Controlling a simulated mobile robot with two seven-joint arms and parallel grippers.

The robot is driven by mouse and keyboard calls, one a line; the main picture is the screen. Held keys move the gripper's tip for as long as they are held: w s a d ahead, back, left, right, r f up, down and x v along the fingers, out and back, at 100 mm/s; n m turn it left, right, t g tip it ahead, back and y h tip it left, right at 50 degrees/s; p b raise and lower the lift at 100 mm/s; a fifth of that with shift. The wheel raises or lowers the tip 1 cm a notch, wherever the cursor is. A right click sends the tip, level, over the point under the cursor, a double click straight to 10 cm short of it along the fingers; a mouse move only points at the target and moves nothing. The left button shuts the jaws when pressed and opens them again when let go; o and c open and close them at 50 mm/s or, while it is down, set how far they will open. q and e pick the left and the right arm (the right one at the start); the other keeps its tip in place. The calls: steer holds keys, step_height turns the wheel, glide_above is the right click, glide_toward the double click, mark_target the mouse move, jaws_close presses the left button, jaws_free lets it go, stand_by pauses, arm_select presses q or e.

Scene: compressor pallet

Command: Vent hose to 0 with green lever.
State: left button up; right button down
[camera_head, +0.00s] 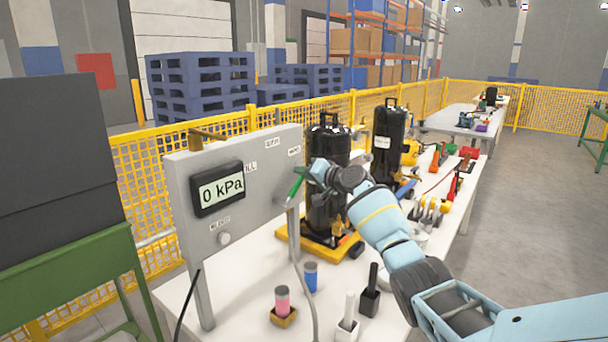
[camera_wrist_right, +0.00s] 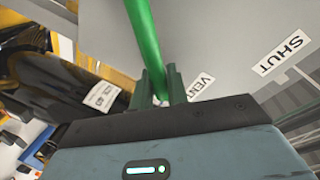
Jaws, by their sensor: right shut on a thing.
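The grey panel (camera_head: 262,164) stands upright at the left of the white table. Its display (camera_head: 217,189) reads 0 kPa. The green lever (camera_head: 296,184) is at the panel's right edge, and it shows in the right wrist view (camera_wrist_right: 143,35) as a green bar running up from between the fingers. My right gripper (camera_wrist_right: 160,85) is shut on the lever, beside the VENT label (camera_wrist_right: 201,86). The SHUT label (camera_wrist_right: 286,52) lies farther right in that view. In the head view my right gripper (camera_head: 308,172) is partly hidden by its own wrist. My left gripper is not in view.
Two black compressors (camera_head: 388,145) stand behind the panel, the nearer one on a yellow pallet (camera_head: 306,244). A pink cylinder (camera_head: 282,299), a blue cylinder (camera_head: 311,277) and black and white upright tools stand on the table (camera_head: 255,326) in front. A yellow mesh fence (camera_head: 140,180) runs behind.

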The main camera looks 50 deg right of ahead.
steer(key=c, duration=1.5)
jaws_free()
steer(key=shift+o, duration=0.2)
steer(key=shift+s, duration=0.1)
steer(key=s+r, duration=0.1)
steer(key=s, duration=0.6)
steer(key=shift+s+a+p, duration=0.2)
steer(key=shift+s+p, duration=0.05)
steer(key=shift+p, duration=0.1)
steer(key=shift+r, duration=0.1)
